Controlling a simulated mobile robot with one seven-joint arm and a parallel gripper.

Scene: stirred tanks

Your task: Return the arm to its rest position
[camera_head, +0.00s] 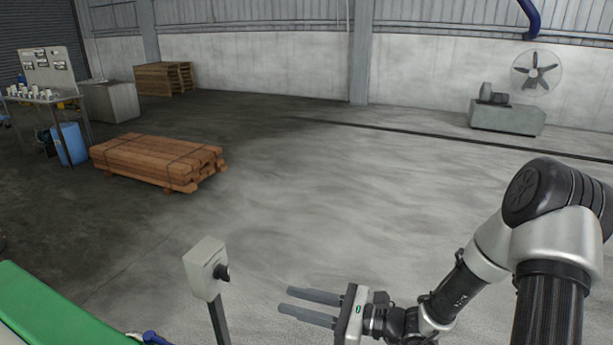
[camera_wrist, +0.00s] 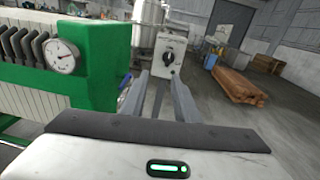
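My gripper (camera_head: 284,300) is at the bottom middle of the head view, at the end of my arm, which reaches in from the right. Its two grey fingers point left and stand apart with nothing between them. In the wrist view the fingers (camera_wrist: 158,75) also show a gap. A grey control box (camera_head: 203,268) with a black knob (camera_head: 222,272) stands on a post to the left of the fingertips, apart from them in the head view. The box also shows beyond the fingers in the wrist view (camera_wrist: 172,44).
A green machine (camera_wrist: 96,60) with a round gauge (camera_wrist: 62,56) is at left in the wrist view; a green surface (camera_head: 50,310) shows at lower left. Stacked timber (camera_head: 155,160) lies farther back. Open concrete floor (camera_head: 350,200) fills the middle.

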